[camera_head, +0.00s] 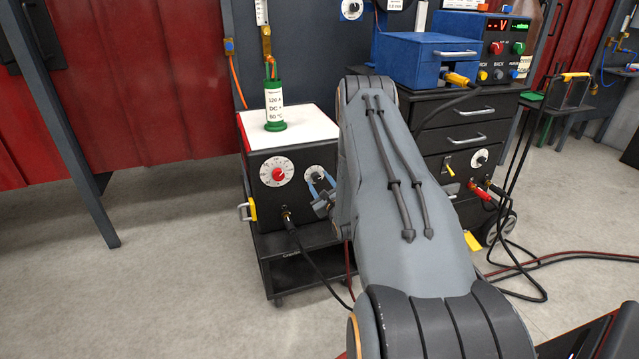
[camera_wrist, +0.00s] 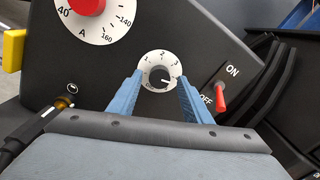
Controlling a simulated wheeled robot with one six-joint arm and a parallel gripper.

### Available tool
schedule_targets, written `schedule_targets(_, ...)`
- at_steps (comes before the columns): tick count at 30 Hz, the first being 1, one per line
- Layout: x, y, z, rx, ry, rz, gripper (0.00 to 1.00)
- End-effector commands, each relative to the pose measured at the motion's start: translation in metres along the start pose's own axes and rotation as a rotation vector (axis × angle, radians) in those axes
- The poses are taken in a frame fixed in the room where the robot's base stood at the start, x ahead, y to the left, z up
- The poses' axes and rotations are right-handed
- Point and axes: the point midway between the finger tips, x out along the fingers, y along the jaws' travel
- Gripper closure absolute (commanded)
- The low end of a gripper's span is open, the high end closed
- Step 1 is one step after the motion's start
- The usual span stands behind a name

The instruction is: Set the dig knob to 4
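A small black knob (camera_wrist: 159,77) on a white numbered dial (camera_wrist: 147,66) sits on the dark front of a welding unit (camera_head: 268,222). The digits 1, 2 and 3 show on the dial; its lower part and small lettering are too blurred to read. A pale mark shows on the knob's right side, but I cannot tell its exact setting. My gripper (camera_wrist: 159,88) is open, its blue fingers left and right of the knob, over the dial's edges. I cannot tell whether they touch the knob. The small dial (camera_head: 316,173) and my gripper (camera_head: 322,190) also show in the head view.
A larger dial with a red knob (camera_head: 278,174) is left of the small one. A red ON/OFF switch (camera_wrist: 221,97) is close on the right. A cable plug (camera_wrist: 62,103) sticks out at lower left. A green canister (camera_head: 275,108) stands on the white top. A black drawer cabinet (camera_head: 465,137) stands at right.

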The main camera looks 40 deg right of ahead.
Motion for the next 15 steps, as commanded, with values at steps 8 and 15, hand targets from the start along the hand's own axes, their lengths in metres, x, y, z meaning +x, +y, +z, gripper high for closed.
schedule_targets(8,-0.001,0.000,0.001,-0.001,-0.002,0.000,0.56)
schedule_targets(15,-0.030,-0.001,0.001,0.000,0.001,0.000,0.56)
